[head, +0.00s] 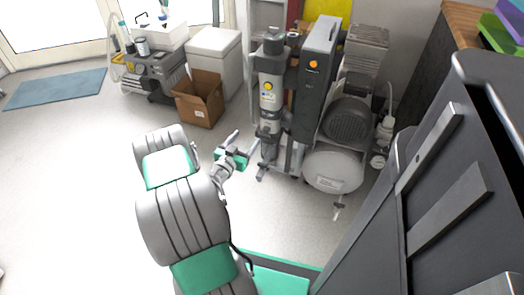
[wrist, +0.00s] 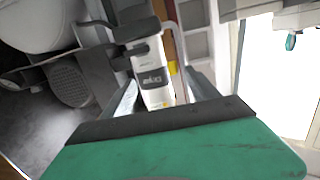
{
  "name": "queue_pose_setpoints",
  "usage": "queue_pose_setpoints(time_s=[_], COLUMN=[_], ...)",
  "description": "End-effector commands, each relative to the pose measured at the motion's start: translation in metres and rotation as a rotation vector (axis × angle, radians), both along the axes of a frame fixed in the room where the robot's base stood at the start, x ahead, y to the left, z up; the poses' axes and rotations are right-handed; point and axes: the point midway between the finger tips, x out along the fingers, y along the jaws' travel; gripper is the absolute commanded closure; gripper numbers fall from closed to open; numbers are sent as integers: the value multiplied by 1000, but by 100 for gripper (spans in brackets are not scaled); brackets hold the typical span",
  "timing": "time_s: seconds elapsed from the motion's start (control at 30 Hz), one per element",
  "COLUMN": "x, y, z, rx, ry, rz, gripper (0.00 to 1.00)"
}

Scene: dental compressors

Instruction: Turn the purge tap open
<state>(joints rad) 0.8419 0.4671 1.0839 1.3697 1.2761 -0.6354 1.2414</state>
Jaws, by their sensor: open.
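The compressor unit stands right of centre in the head view, with a pale rounded tank (head: 333,170) at its base. A small tap-like fitting (head: 338,210) hangs under the tank, and another fitting (head: 262,172) sits below the upright filter column (head: 270,95). I cannot tell which is the purge tap. My gripper (head: 246,141) is open and empty, just left of the column's lower part and apparently apart from it. In the wrist view its fingers (wrist: 163,92) spread on either side of the labelled column (wrist: 152,72), which lies beyond them. No tap handle is clear there.
A dark motor (head: 349,120) sits above the tank. A cardboard box (head: 198,98) and a second machine (head: 155,73) stand at the back left. A dark cabinet (head: 440,190) fills the right side. Floor (head: 85,150) is clear at left.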

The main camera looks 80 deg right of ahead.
Motion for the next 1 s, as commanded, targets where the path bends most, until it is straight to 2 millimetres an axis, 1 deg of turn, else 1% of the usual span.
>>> queue_pose_setpoints(time_s=[0.03,0.1,0.13,0.27,0.37,0.47,0.5,0.6,0.7,0.8,1.0], x=[-22,-36,-39,-42,-43,-45,-46,-48,-49,-49,-48], y=[1,4,5,1,-9,-21,-32,-51,-64,-70,-71], z=[-30,-42,-44,-44,-43,-43,-45,-44,-45,-44,-43], rx=[-36,-75,-84,-96,-95,-95,-97,-97,-95,-95,-95], ry=[20,32,35,37,36,36,34,35,36,36,36], rz=[10,38,48,64,63,61,60,61,61,63,64], gripper=[31,31,31,31,31,31,31,31,31,31,31])
